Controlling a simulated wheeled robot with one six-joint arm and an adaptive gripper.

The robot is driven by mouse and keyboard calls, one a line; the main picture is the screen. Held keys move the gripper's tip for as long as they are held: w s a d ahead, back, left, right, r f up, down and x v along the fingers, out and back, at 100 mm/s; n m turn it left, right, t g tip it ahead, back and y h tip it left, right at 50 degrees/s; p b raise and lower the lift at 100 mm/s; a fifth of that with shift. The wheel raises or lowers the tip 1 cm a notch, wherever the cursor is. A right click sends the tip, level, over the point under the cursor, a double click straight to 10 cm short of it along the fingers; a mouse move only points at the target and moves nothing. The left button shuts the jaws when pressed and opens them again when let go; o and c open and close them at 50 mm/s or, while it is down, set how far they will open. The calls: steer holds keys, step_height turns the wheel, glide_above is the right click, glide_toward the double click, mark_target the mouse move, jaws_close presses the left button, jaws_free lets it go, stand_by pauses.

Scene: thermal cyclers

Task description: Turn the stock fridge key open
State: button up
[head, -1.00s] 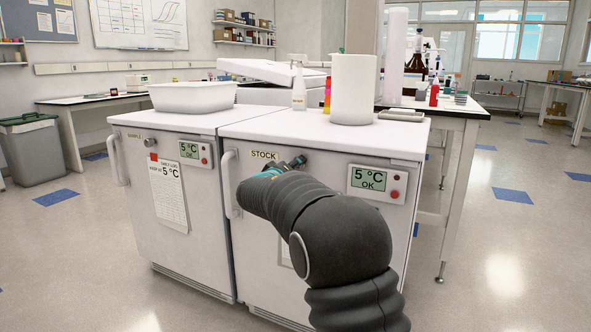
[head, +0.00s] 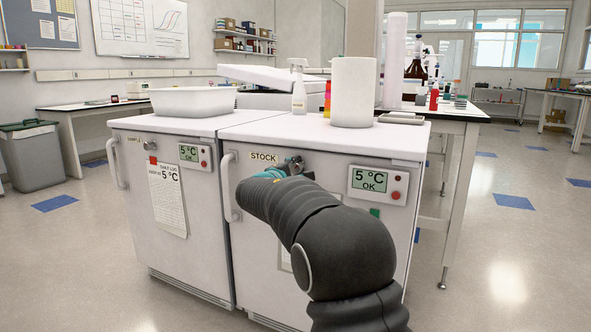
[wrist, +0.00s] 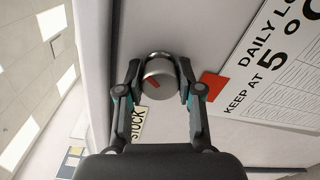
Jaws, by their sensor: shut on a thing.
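The stock fridge (head: 340,225) is the right one of two white fridges, with a STOCK label (head: 264,156) on its door. The key shows in the wrist view as a round silver knob (wrist: 160,78) with a red mark on its face, set slantwise. My gripper (head: 291,166) is at the door's upper part, just right of the label. In the wrist view, my gripper's fingers (wrist: 161,80) are shut on the knob from both sides. The fridge door is shut. My arm hides the middle of the door and most of the key in the head view.
The stock fridge's handle (head: 231,185) is left of my gripper. A display (head: 369,184) reading 5 °C OK is to its right. The sample fridge (head: 150,225) stands at left. A log sheet (wrist: 280,75) and red magnet (wrist: 214,86) are close beside my fingers.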

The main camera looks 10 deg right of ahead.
steer(key=n+p, duration=0.1)
steer(key=n, duration=0.3)
steer(key=shift+r, duration=0.15)
steer(key=shift+n+p, duration=0.7)
steer(key=shift+n, duration=0.7)
steer(key=o, duration=1.2)
steer(key=shift+c, duration=0.2)
steer(key=v, duration=1.2)
steer(key=shift+w, duration=0.1)
